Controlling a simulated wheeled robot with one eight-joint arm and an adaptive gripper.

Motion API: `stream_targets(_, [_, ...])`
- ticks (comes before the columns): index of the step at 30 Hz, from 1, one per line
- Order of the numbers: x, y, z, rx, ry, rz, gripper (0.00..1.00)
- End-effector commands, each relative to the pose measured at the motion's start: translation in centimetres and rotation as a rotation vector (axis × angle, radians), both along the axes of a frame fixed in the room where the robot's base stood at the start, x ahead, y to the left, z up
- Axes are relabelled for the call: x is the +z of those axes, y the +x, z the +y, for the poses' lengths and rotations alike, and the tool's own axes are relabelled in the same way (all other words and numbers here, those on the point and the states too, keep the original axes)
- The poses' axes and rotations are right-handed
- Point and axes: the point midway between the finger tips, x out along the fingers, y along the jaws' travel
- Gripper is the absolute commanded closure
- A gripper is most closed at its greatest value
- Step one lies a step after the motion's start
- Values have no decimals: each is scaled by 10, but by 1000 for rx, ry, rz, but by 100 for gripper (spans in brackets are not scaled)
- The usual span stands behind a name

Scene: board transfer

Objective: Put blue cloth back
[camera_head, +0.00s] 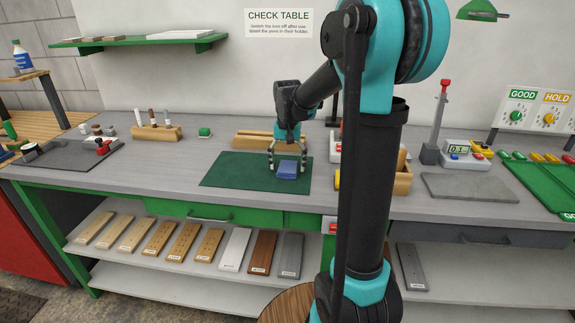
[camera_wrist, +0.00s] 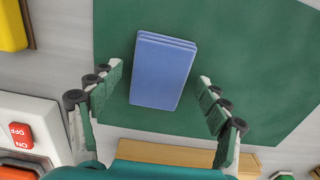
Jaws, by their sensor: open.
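The blue cloth (camera_head: 287,170) lies folded on the green mat (camera_head: 232,176) on the workbench. In the wrist view the cloth (camera_wrist: 163,72) is a layered blue rectangle, slightly tilted, on the mat (camera_wrist: 262,60). My gripper (camera_head: 289,164) is over the cloth, fingers pointing down. In the wrist view my gripper (camera_wrist: 160,92) is open, with one finger to each side of the cloth and a gap on both sides. I cannot tell how far above the mat the fingertips are.
A wooden block (camera_head: 264,141) lies behind the mat. A wooden holder with pens (camera_head: 157,132) stands to the left. A box with red OFF and ON buttons (camera_wrist: 28,125) is close to the gripper. A grey slab (camera_head: 468,187) lies at right. The mat's left part is clear.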

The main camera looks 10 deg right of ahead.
Motion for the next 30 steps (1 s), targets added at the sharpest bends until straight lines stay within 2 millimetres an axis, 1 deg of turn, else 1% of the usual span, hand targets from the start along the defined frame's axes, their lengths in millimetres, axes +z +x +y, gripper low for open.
stream_targets(2, [4,0,0,0,0,0,23])
stream_targets(5, [14,0,0,0,0,0,23])
stream_targets(8, [32,0,0,0,0,0,23])
stream_targets(15, [82,0,0,0,0,0,23])
stream_targets(19, [103,0,0,0,0,0,23])
stream_targets(24, [118,0,0,0,0,0,23])
stream_targets(30, [122,0,0,0,0,0,23])
